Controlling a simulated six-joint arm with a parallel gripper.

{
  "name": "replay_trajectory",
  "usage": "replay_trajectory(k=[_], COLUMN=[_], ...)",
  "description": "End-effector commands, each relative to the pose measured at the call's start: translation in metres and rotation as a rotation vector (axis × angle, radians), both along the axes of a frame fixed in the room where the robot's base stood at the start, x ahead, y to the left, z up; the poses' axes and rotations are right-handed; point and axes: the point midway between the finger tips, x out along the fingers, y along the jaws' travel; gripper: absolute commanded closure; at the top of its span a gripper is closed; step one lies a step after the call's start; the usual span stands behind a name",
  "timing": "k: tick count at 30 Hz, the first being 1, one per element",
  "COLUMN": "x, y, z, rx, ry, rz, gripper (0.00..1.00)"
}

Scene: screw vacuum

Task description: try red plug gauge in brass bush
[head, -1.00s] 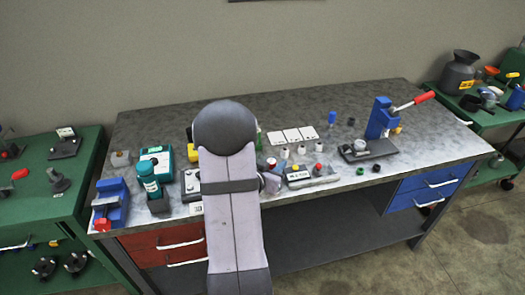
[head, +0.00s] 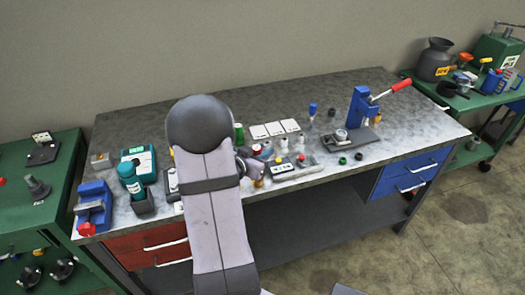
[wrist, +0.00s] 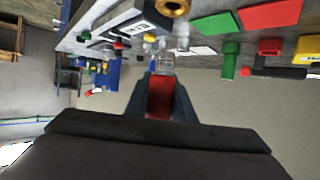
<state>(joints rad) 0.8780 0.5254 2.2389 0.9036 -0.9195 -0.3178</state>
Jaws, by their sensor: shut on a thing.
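My gripper (wrist: 161,88) is shut on the red plug gauge (wrist: 160,100) in the wrist view. The gauge's red handle sits between the two dark fingers, and its pale, shiny end (wrist: 164,63) points away from them. A brass bush (wrist: 173,7), a ring with a dark hole, shows at the top edge of the wrist view, apart from the gauge. In the head view a small brass-coloured piece (head: 259,182), probably the bush, is near the bench's front edge.
A grey block with a white label (head: 283,168) stands just right of the brass piece. White cards (head: 275,129) lie behind it. A blue press with a red handle (head: 360,108) stands at right.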

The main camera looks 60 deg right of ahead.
Motion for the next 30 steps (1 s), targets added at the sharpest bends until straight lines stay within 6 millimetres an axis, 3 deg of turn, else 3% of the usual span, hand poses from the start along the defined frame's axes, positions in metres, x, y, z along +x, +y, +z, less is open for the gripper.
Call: replay_trajectory(k=[21,30], x=[0.000,0.000], y=[0.000,0.000], z=[-0.041,-0.046], rx=[-0.001,-0.001], ry=[0.001,0.000], rz=[0.001,0.001], gripper=[1.00,1.00])
